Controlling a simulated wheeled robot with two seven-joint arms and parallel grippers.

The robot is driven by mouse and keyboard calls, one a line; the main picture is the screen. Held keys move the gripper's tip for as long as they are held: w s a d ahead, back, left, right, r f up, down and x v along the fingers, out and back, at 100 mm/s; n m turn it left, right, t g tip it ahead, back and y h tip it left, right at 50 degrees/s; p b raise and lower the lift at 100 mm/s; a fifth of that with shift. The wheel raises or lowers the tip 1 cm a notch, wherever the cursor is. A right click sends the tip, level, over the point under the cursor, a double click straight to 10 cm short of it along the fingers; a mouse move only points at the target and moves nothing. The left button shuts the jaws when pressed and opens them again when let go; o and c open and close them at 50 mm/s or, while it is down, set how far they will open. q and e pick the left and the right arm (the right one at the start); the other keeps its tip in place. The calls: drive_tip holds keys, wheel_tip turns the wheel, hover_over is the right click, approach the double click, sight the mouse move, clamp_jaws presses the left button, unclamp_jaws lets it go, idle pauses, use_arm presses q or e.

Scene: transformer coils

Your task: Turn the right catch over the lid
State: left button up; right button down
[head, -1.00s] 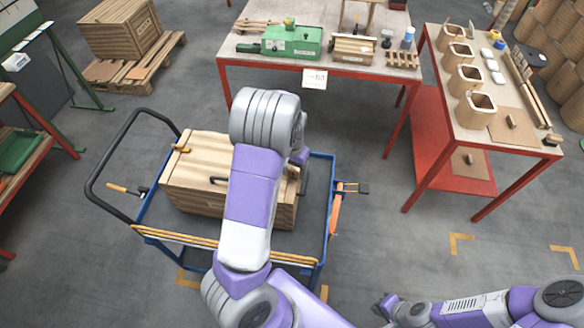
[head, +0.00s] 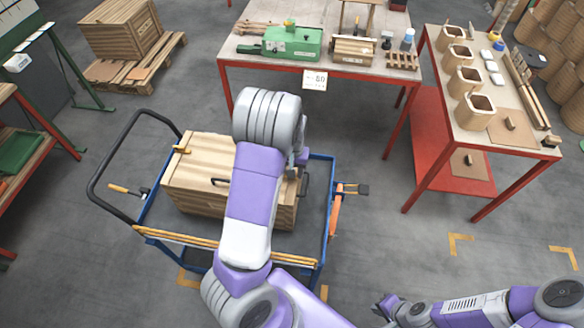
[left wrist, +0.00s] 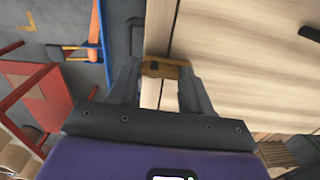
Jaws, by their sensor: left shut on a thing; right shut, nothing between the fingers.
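The wooden crate (head: 205,204) with its flat lid (head: 208,160) stands on a blue-framed cart. The right catch (left wrist: 165,69), a small yellow-brown bar with a dark centre, shows in the left wrist view, lying across the lid's edge line. My left gripper (left wrist: 162,78) is shut on this catch, one finger at each end. In the head view my left arm hides the left gripper and the right catch. The left catch (head: 181,149) shows at the lid's left edge. My right gripper (head: 384,306) is shut and empty, low in the picture, away from the crate.
The cart (head: 327,215) has a black push handle (head: 95,180) at left and an orange tool (head: 335,214) on its right side. A red-legged table (head: 300,66) stands behind, and another (head: 468,130) stands at right. Bare floor lies between cart and right table.

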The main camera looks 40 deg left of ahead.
use_arm(q)
drive_tip(key=shift+n, duration=0.4)
drive_tip(key=o, duration=1.1)
drive_tip(key=shift+c, duration=0.2)
wheel_tip(320, 180, up, 8)
drive_tip(key=shift+f+p, duration=0.2)
drive_tip(key=shift+p, duration=0.15)
